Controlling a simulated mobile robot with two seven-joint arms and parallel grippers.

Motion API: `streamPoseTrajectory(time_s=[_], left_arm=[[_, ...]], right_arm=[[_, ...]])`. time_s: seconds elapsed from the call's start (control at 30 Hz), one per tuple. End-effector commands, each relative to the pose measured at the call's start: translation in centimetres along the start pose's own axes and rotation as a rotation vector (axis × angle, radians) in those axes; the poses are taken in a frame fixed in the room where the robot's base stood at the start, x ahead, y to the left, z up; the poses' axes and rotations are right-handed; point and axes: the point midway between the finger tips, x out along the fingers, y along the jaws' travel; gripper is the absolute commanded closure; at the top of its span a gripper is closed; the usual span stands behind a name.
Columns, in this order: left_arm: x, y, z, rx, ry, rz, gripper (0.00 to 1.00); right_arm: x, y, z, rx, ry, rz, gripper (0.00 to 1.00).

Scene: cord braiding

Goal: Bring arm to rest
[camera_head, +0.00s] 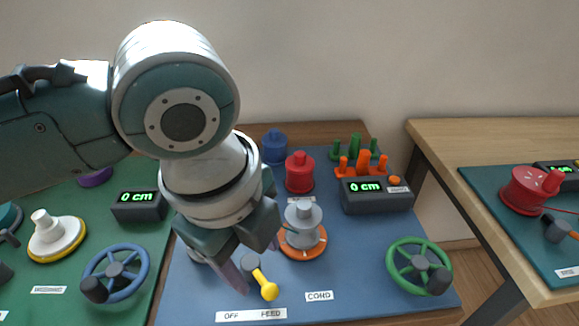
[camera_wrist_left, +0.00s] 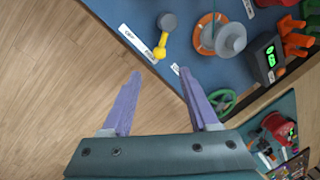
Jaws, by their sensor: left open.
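My left gripper (camera_head: 240,272) hangs over the blue board (camera_head: 350,275) in the head view, its lilac fingers pointing down close to the yellow-ended lever (camera_head: 264,285). In the left wrist view the gripper (camera_wrist_left: 160,85) is open, with nothing between its fingers. The lever (camera_wrist_left: 162,38) there lies beyond the fingertips, apart from them. The lever sits above the OFF / FEED label (camera_head: 251,315). My arm comes in from the left and hides part of the board's left side. My right gripper is not in view.
A grey spool on an orange ring (camera_head: 303,235), a red spool (camera_head: 299,175), a blue spool (camera_head: 274,147), a "0 cm" counter (camera_head: 377,195), orange pegs (camera_head: 360,165) and a green handwheel (camera_head: 418,266) stand right of the gripper. A blue handwheel (camera_head: 115,274) is left. Another table (camera_head: 500,140) stands right.

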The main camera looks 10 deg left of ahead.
Motion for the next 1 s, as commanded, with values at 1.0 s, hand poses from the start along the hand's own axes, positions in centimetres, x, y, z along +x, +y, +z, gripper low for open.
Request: streamPoseTrajectory(time_s=[1.0], left_arm=[[-9.4, 11.4, 0.2, -1.464, 0.137, -0.112, 0.4]], right_arm=[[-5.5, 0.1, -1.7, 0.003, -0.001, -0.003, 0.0]])
